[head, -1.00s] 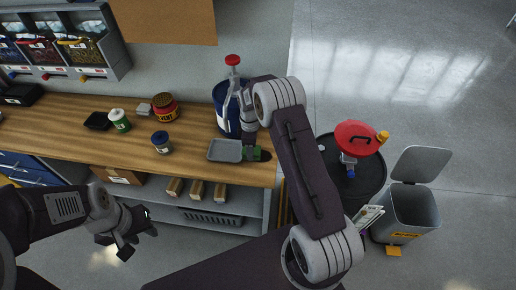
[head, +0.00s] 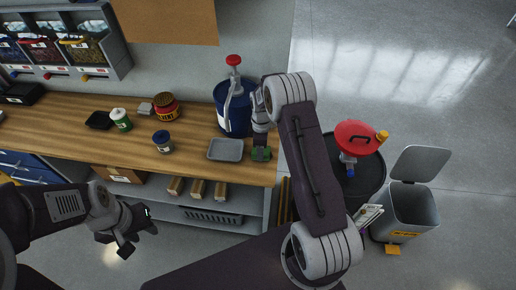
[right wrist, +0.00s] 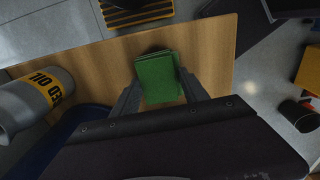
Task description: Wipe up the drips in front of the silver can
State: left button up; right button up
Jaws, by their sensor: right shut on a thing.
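My right gripper (head: 260,149) is at the bench's right end, shut on a green pad (head: 264,154). In the right wrist view the green pad (right wrist: 157,77) sits between the two fingers of the gripper (right wrist: 160,92), over the wood. I cannot tell whether it touches the bench. My left gripper (head: 137,238) is open and empty, low in front of the bench.
A grey tray (head: 225,150) lies between the can and my right gripper. A blue drum (head: 231,118) with a red-topped pump stands behind it. Bare wood (head: 190,135) lies right of the silver can.

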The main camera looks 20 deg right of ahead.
jog(key=shift+s+d+f+p, duration=0.1)
jog(key=shift+s+d+p, duration=0.1)
jog(key=shift+s+d, duration=0.6)
jog(key=shift+s+d+p, duration=0.15)
jog(key=shift+s+d, duration=0.35)
jog(key=shift+d, duration=0.5)
jog(key=shift+w+r+p, duration=0.1)
jog(key=shift+r+p, duration=0.35)
jog(key=shift+r, duration=0.05)
notch_tip(320, 180, up, 5)
jog(key=p, duration=0.4)
jog(key=shift+w+r, duration=0.1)
notch_tip(320, 180, up, 3)
jog(key=shift+p, duration=1.25)
